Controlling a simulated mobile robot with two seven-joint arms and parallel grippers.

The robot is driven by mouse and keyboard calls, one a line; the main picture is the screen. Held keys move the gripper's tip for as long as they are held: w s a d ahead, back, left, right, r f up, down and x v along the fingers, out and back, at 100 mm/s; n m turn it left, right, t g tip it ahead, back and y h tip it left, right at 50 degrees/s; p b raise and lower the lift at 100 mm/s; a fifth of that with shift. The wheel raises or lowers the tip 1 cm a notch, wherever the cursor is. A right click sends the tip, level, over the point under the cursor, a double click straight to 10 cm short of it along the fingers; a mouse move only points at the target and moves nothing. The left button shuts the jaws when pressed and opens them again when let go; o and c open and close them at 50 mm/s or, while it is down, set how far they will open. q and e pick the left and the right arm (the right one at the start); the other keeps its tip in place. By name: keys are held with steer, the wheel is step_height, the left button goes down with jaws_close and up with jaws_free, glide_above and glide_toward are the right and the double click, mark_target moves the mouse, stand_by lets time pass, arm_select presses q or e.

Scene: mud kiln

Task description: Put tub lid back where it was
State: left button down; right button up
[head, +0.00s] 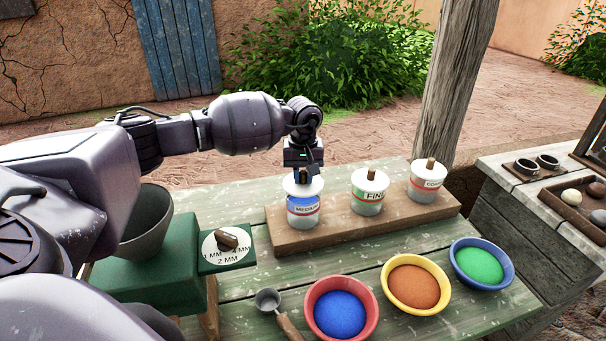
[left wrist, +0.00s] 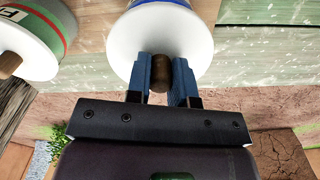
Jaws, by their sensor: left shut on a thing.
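My left gripper (head: 304,172) is shut on the brown knob (left wrist: 160,75) of a white tub lid (head: 304,186). In the left wrist view the blue fingers (left wrist: 162,80) sit on either side of that knob, and the round lid (left wrist: 190,40) fills the top middle. The lid is over the mouth of the tub labelled MEDIUM (head: 303,210), which has blue contents. It looks roughly level and very close to the rim; I cannot tell whether it fully touches. My right gripper is not in view.
The tub labelled FINE (head: 368,197) and another lidded tub (head: 426,187) stand to the right on the same wooden board (head: 335,230). In front are red (head: 367,294), yellow (head: 388,302) and blue (head: 509,276) bowls of powder, and a scoop (head: 268,299). A dial (head: 228,246) sits left.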

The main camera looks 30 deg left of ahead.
mark_target(303, 172)
arm_select(q)
steer(key=shift+f+b, duration=0.45)
steer(key=shift+f, duration=0.05)
steer(key=shift+f, duration=0.15)
steer(key=c, duration=1)
jaws_free()
steer(key=shift+r+p, duration=0.3)
steer(key=shift+r, duration=0.2)
step_height(303, 172, up, 12)
steer(key=shift+r+b, duration=0.15)
steer(key=shift+b, duration=0.15)
